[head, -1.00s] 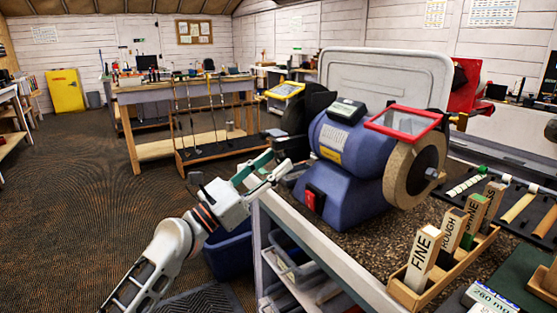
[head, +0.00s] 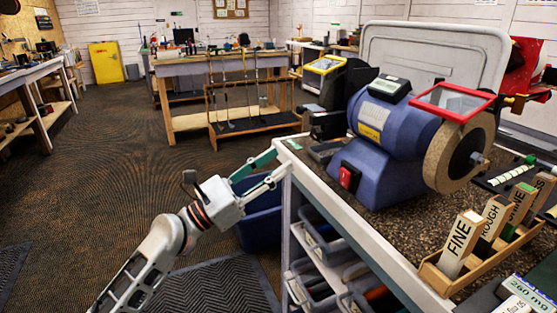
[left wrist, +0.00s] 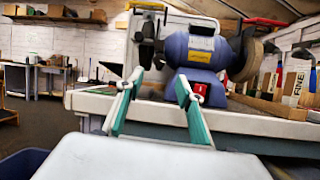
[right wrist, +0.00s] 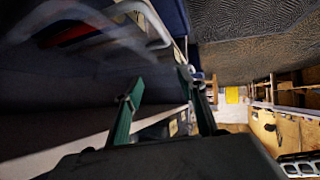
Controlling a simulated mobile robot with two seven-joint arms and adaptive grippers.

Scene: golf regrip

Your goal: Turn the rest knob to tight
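The blue bench grinder (head: 385,150) stands on the cart top, with a tan wheel (head: 460,150) on its right and a dark assembly (head: 335,98) on its left. I cannot pick out the rest knob for certain in any view. My left gripper (head: 281,162) is open and empty at the cart's left front corner, left of the grinder. In the left wrist view its spread fingers (left wrist: 158,82) point toward the grinder (left wrist: 197,50). My right gripper (right wrist: 160,80) is open and empty beside the cart's lower shelves, outside the head view.
The cart edge (head: 345,215) runs close by the left gripper. Bins (head: 325,240) sit on shelves below. A wooden holder with labelled blocks (head: 460,240) stands at the right front. A red machine (head: 530,70) is behind. The floor to the left is open.

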